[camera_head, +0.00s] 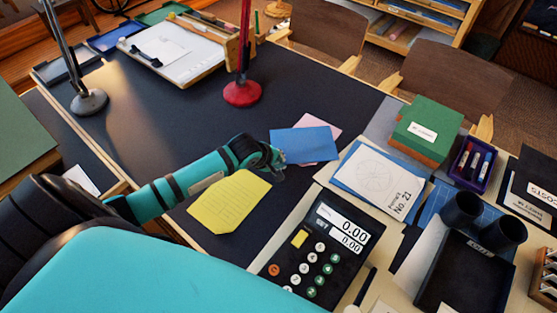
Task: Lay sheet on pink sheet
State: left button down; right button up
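A blue sheet (305,145) is on the dark desk mat, overlapping a pink sheet (325,124). A yellow sheet (228,203) lies on the mat below my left forearm. My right gripper is not in view.
A calculator (325,245) stands near the front, below the sheets. White and blue papers (380,180) lie to the right. A red stand base (242,93) is behind, with a tilted drawing board (180,55) further left. The dark mat (190,120) is clear between them.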

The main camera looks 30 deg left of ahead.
pick_arm(q)
jog(key=c, duration=1.8)
grip_release()
jog(key=shift+f, duration=0.1)
jog(key=shift+o, duration=0.2)
jog(key=shift+r, duration=0.2)
jog(key=v, duration=1.2)
jog(key=shift+p, duration=0.4)
jog(key=shift+f, duration=0.1)
